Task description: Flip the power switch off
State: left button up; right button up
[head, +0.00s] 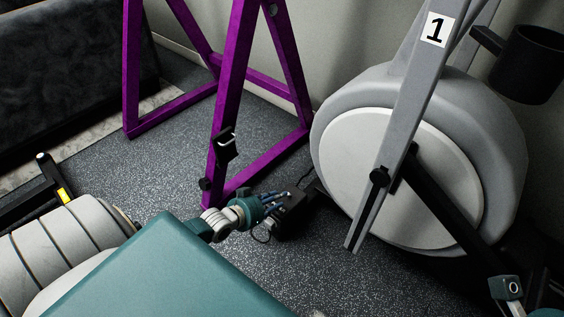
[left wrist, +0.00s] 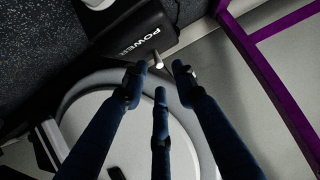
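The power box (head: 291,214) is a small black box on the floor beside the rowing machine. In the left wrist view the box (left wrist: 132,36) carries the white word POWER, and a short, pale metal switch lever (left wrist: 157,60) sticks out from its edge. My left gripper (head: 277,202) reaches over the box from the left. In the left wrist view its dark blue fingers (left wrist: 158,76) are spread apart, with the lever showing between and just beyond the upper two tips. I cannot tell whether any finger touches it. My right gripper is not clearly seen.
A purple metal frame (head: 222,110) stands close behind my left arm. The grey rowing machine wheel (head: 400,180) is right of the box, its slanted post labelled 1. Bare speckled floor (head: 340,275) lies in front of the box.

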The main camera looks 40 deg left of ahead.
pick_arm(q)
jog(key=shift+v, duration=1.65)
jog(key=shift+w, duration=0.1)
